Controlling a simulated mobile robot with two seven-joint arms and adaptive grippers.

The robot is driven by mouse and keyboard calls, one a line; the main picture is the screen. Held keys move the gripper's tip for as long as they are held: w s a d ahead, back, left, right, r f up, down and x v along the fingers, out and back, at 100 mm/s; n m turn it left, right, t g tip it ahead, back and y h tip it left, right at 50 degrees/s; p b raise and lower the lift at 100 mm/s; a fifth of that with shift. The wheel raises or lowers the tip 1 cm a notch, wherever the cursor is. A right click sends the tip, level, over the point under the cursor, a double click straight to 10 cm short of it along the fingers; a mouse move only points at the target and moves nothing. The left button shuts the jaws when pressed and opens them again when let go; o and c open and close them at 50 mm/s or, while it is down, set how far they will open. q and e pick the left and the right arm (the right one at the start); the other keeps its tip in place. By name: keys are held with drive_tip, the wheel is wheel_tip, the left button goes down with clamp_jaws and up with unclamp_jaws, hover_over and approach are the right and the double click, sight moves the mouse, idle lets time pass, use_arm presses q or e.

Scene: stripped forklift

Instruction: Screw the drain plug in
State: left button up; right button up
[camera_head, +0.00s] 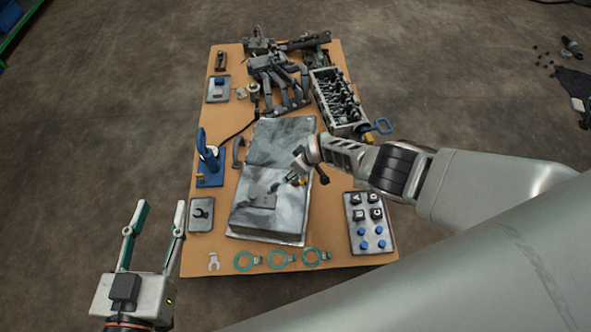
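A large grey metal pan (273,155) lies on the cardboard-coloured table top, with a raised dark patch (263,201) on its nearer part. My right gripper (294,178) hangs over the right side of the pan and points down and left. A small yellowish piece (301,182) shows at its tip. It is too small to tell whether this is the drain plug, or whether the fingers are shut on it. The drain plug cannot be made out for certain anywhere. My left gripper (162,206) is open and empty, fingers up, off the table's front left corner.
A tray with several black and blue caps (352,199) stands right of the pan. Green rings (282,268) lie along the front edge. A blue tool stand (200,182) is at the left. An engine block (318,93) and manifold (274,69) fill the back.

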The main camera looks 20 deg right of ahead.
sight(298, 181)
drive_tip(key=shift+s+a+r, duration=0.15)
drive_tip(key=shift+r, duration=0.1)
drive_tip(key=shift+d+v, duration=0.25)
drive_tip(key=shift+v, duration=3.2)
